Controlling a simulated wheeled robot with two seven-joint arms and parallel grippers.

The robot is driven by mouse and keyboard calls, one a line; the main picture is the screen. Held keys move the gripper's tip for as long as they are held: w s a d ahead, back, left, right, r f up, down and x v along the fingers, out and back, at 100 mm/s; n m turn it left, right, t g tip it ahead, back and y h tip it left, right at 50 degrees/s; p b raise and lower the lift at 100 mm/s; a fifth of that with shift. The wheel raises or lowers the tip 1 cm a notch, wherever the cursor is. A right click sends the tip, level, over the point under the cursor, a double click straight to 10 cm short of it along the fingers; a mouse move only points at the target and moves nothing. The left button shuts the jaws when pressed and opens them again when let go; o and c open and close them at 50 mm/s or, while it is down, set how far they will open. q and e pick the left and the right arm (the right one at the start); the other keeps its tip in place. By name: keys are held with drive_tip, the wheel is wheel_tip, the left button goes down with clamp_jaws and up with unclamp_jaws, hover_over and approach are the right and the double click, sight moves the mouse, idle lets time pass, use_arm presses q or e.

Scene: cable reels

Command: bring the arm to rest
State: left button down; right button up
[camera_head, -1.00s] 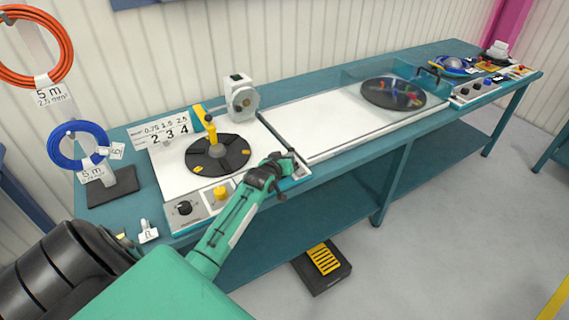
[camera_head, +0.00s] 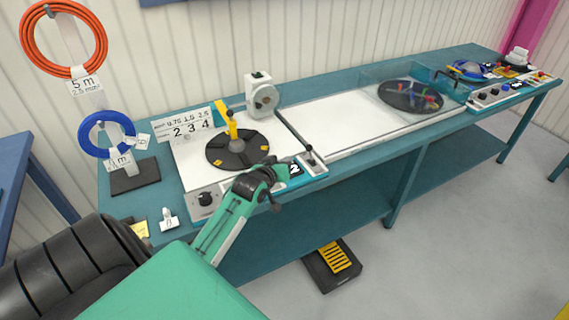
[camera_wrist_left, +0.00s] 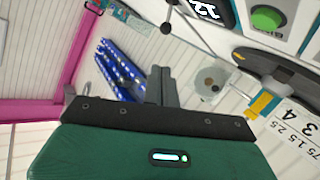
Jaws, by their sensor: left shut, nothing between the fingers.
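My left arm comes in from the lower left in the head view, green with a dark wrist. My left gripper (camera_head: 273,170) is over the front edge of the near winding station, shut and empty. In the left wrist view its two grey fingers (camera_wrist_left: 161,86) are together with nothing between them. It is close to the front control strip, beside a small display (camera_head: 294,169) and a lever (camera_head: 310,155). Whether it touches the station cannot be told. My right gripper is not in view.
The teal bench (camera_head: 345,185) carries a black turntable (camera_head: 238,150), a white guide unit (camera_head: 262,95) and a covered far reel (camera_head: 410,96). A stand at left holds an orange coil (camera_head: 64,72) and a blue coil (camera_head: 84,138). A foot pedal (camera_head: 334,266) lies on the floor.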

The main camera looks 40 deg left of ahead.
use_arm(q)
drive_tip(key=shift+s+r, duration=0.1)
drive_tip(key=shift+s, duration=0.1)
drive_tip(key=s+d+f+m+g+h, duration=0.1)
drive_tip(key=s+d+f+m+g, duration=0.2)
drive_tip(key=s+d, duration=0.4)
drive_tip(key=s+d+f+m+g+h, duration=0.1)
drive_tip(key=s+d+f+g, duration=0.1)
drive_tip(key=s+d+f, duration=0.4)
drive_tip(key=s+d+m+g, duration=0.25)
drive_tip(key=s+d, duration=0.25)
drive_tip(key=s, duration=0.5)
drive_tip(key=s+d+m+g, duration=0.2)
drive_tip(key=s+d+g, duration=0.25)
drive_tip(key=s, duration=0.45)
wheel_tip(320, 180, down, 32)
drive_tip(key=s+r, duration=0.1)
drive_tip(key=s+a+f+g, duration=0.1)
drive_tip(key=s+a+f, duration=0.2)
drive_tip(key=s+f, duration=1.6)
drive_tip(key=shift+f+g, duration=0.35)
drive_tip(key=shift+g, duration=0.05)
